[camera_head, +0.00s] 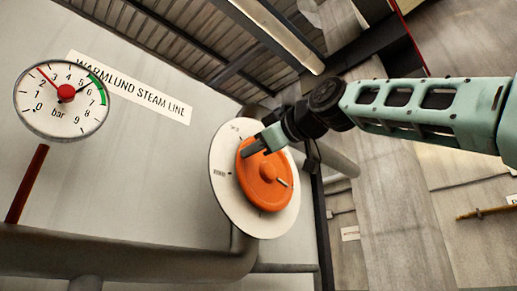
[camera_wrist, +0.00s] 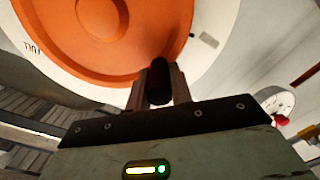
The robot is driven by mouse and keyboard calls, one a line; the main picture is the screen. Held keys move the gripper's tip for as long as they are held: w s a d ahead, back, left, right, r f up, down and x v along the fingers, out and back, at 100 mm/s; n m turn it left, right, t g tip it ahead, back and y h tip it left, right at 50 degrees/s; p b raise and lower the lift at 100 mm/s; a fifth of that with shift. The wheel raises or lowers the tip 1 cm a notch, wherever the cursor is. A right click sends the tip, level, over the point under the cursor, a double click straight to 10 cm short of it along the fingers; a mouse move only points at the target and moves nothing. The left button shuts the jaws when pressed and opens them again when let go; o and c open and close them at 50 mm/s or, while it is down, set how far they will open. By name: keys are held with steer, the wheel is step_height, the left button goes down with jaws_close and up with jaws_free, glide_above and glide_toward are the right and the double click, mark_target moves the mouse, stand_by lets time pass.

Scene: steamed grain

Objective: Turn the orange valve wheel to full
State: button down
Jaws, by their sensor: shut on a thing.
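The orange valve wheel (camera_head: 265,172) sits on a round white dial plate (camera_head: 225,205) on the grey wall. It also fills the top of the wrist view (camera_wrist: 60,45). My gripper (camera_head: 255,146) is at the wheel's upper-left rim in the head view. Its fingers (camera_wrist: 158,88) are shut around a dark handle peg (camera_wrist: 160,72) at the wheel's edge. A pale mark shows on the wheel's lower right in the head view. The word FULL is readable on the plate at the left of the wrist view. Other plate lettering is too small to read surely.
A round pressure gauge (camera_head: 62,118) at the left has its red needle near 3, outside the green band at its right; it shows in the wrist view (camera_wrist: 275,101). A thick pipe (camera_head: 120,250) runs below. A dark post (camera_head: 323,220) stands right of the plate.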

mark_target(251, 190)
step_height(251, 190, down, 3)
steer(key=n+b, duration=0.2)
steer(key=shift+a+n, duration=0.1)
steer(key=shift+n, duration=0.3)
step_height(251, 190, down, 2)
steer(key=n+b, duration=0.2)
steer(key=shift+n, duration=0.4)
steer(key=f+n+b, duration=0.1)
steer(key=n, duration=0.1)
steer(key=w+d+f+n+b, duration=0.1)
steer(key=f+n+b, duration=0.1)
steer(key=shift+w+d+n, duration=0.1)
steer(key=shift+n, duration=0.2)
steer(key=shift+w+d+f+b, duration=0.25)
steer(key=shift+f+b, duration=0.1)
steer(key=shift+b, duration=0.25)
steer(key=c, duration=1.3)
jaws_free()
steer(key=shift+w+d, duration=0.15)
steer(key=shift+o, duration=0.2)
